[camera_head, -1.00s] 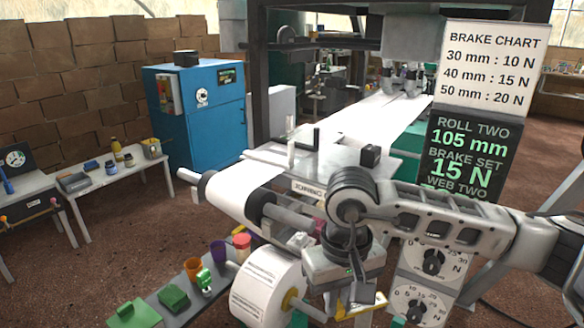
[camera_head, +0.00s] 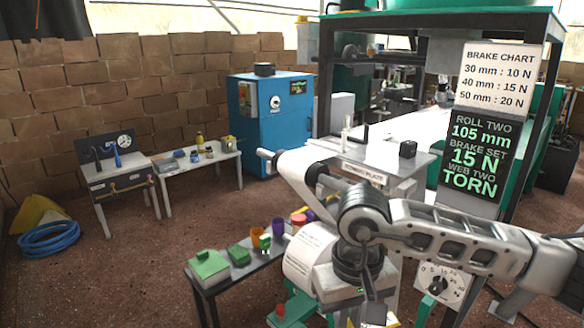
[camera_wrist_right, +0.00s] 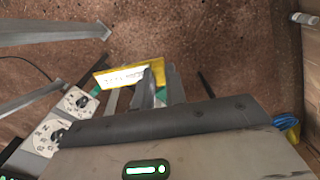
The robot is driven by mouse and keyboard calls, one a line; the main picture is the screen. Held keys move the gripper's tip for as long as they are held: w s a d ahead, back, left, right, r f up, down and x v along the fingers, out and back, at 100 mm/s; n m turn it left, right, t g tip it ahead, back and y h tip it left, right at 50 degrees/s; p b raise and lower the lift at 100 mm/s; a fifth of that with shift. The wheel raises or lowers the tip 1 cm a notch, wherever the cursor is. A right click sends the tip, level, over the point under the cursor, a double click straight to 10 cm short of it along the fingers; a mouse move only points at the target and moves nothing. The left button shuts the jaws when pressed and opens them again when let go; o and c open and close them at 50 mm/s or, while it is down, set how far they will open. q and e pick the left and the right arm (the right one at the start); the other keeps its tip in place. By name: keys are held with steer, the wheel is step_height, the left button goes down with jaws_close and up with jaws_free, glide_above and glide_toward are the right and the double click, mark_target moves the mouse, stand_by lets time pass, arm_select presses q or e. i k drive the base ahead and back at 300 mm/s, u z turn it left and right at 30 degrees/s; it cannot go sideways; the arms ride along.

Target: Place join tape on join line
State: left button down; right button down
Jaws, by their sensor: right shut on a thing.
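My right gripper (camera_wrist_right: 152,88) is shut on a yellow holder with a white printed face (camera_wrist_right: 122,76) and green ends, seen in the right wrist view. I take it for the join tape, but cannot be sure. In the head view my right gripper hangs at the bottom edge, in front of the paper roll (camera_head: 308,252), with the held thing mostly cut off. Behind my arm is the labelled plate (camera_head: 362,173) on the machine, with white paper web (camera_head: 290,172) over a roller in front. No join line can be made out. My left gripper is out of view.
A low bench (camera_head: 203,287) with green boxes and coloured cups stands left of the roll. A sign (camera_head: 475,155) reads web two torn. A blue cabinet (camera_head: 268,130), side table (camera_head: 172,168) and blue hose (camera_head: 48,238) are farther left. Brown floor between is open.

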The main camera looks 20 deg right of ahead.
mark_target(338, 145)
steer(key=u, duration=0.45)
steer(key=i, duration=0.9)
steer(key=u, duration=0.05)
